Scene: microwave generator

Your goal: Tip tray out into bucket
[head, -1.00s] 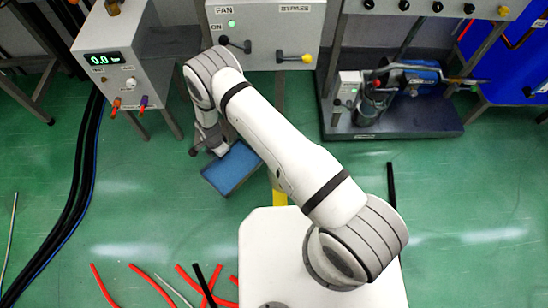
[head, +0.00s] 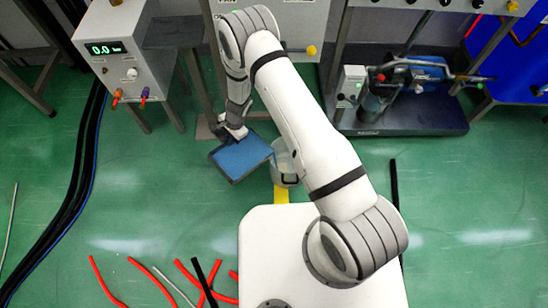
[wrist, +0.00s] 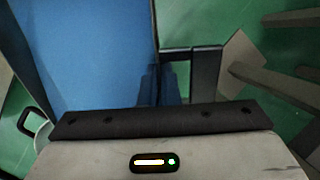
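The tray (head: 252,171) is a dark-rimmed rectangle with a blue inside, held above the green floor left of centre in the head view. Its blue inside fills the upper left of the wrist view, with its dark rim (wrist: 156,30) at right. I cannot tell whether the blue is bare tray or contents. My gripper (head: 236,133) is at the tray's far edge and seems shut on it; the fingertips are hidden. The bucket (head: 284,163), a pale pail with a dark handle, stands right beside the tray, partly behind my arm. Its handle (wrist: 26,122) shows at the wrist view's left.
A grey box with a 0.0 display (head: 106,48) stands at upper left, with black hoses (head: 75,190) below it. A pump unit (head: 400,100) on a dark base is at upper right. Red hoses (head: 150,283) lie at front left. Floor left of the tray is clear.

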